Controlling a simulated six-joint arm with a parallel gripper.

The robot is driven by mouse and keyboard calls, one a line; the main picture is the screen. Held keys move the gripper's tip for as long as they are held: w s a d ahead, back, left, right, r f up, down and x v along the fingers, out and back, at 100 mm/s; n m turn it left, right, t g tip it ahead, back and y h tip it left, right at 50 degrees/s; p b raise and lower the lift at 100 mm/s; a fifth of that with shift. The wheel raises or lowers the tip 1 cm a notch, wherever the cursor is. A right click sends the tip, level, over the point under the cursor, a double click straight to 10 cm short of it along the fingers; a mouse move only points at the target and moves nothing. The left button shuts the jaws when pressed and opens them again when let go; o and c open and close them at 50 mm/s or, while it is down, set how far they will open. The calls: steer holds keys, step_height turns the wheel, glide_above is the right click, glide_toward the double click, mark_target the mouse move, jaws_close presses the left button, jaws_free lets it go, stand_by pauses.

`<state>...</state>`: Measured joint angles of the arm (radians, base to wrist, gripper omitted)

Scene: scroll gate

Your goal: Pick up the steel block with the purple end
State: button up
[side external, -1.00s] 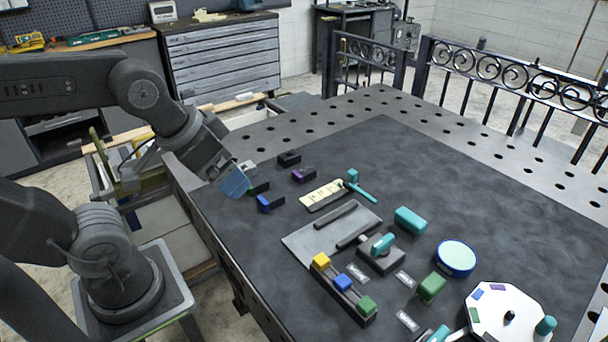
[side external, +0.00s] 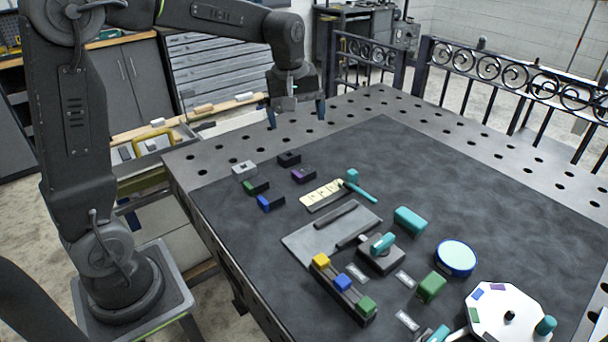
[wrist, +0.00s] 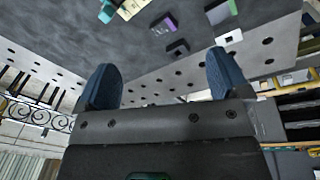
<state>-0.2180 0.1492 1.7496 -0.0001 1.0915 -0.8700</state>
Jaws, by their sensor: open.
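The steel block with the purple end (side external: 303,175) lies on the dark mat near the back left of the table. It also shows near the top of the wrist view (wrist: 164,25). My gripper (side external: 297,113) is open and empty, raised above the table's far edge, behind and apart from the block. Its two blue fingers (wrist: 158,85) stand wide apart in the wrist view with nothing between them.
Near the purple-ended block are a black block (side external: 289,159), a grey block (side external: 244,170), a green-ended block (side external: 256,187) and a blue-ended block (side external: 270,203). A cream strip (side external: 322,194) and teal hammer-like tool (side external: 362,187) lie to its right. The mat's far right is clear.

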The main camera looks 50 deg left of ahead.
steer(key=w+a+f+n+g, duration=0.2)
steer(key=w+a+f+n, duration=0.35)
steer(key=w+f, duration=0.2)
glide_above(304, 170)
steer(key=f, duration=0.5)
steer(key=d+f, duration=0.1)
steer(key=f, duration=0.2)
steer(key=shift+s, duration=0.15)
steer(key=shift+a+f, duration=0.2)
steer(key=shift+f, duration=1.3)
steer(key=shift+a+f, duration=0.2)
steer(key=shift+f, duration=1.3)
steer(key=shift+r, duration=0.1)
steer(key=c, duration=1.3)
